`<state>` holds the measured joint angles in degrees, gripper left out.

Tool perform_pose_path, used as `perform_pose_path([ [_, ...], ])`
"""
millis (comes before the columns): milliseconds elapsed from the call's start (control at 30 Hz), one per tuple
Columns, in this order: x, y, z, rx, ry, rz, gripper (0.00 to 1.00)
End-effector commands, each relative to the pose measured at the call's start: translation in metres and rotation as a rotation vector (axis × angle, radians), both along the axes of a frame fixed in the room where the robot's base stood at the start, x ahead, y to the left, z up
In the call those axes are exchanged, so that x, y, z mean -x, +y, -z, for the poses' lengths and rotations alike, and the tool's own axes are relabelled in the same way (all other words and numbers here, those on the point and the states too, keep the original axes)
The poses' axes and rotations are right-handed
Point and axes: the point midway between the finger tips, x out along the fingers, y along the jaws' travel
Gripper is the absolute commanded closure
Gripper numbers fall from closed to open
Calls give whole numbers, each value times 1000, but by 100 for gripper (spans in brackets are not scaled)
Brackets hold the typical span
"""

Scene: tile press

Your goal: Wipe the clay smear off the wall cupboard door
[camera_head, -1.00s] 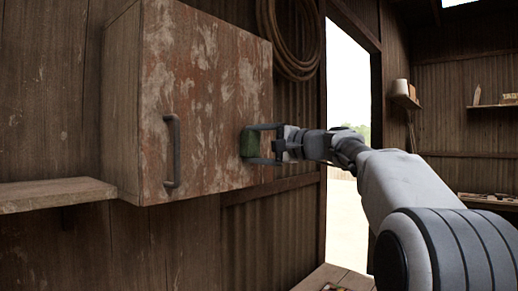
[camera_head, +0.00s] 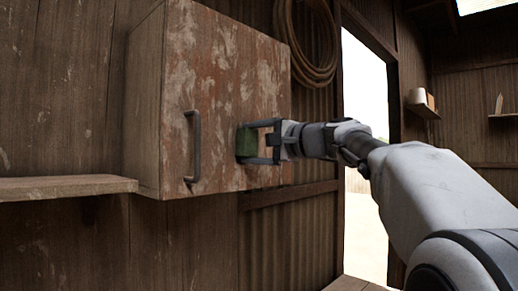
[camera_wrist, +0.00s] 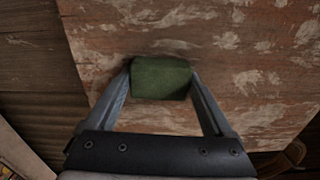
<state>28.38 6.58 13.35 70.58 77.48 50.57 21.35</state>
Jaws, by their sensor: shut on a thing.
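The wall cupboard door (camera_head: 215,85) is rust-brown with many pale, worn patches and a dark vertical handle (camera_head: 193,146) at its left. It is shut. My gripper (camera_head: 248,143) is shut on a green block-like sponge (camera_wrist: 161,78), held at the right part of the door, lower than mid-height. The sponge also shows in the head view (camera_head: 246,142) and appears to touch or nearly touch the door. In the wrist view, the door (camera_wrist: 240,45) fills most of the background. I cannot tell the clay smear from the pale patches; the sponge may hide part of it.
A wooden shelf (camera_head: 65,187) sticks out from the wall left of the cupboard. A coiled rope or hose (camera_head: 308,45) hangs at the upper right of it. A bright doorway (camera_head: 365,150) opens to the right. Small shelves (camera_head: 424,110) are on the far wall.

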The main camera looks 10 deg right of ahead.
Motion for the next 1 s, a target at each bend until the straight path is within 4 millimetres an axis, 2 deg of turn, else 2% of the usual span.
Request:
perform_pose_path([
  [367,3,0,0,0,-1,2,58],
  [1000,50,-32,1,0,0,3,58],
])
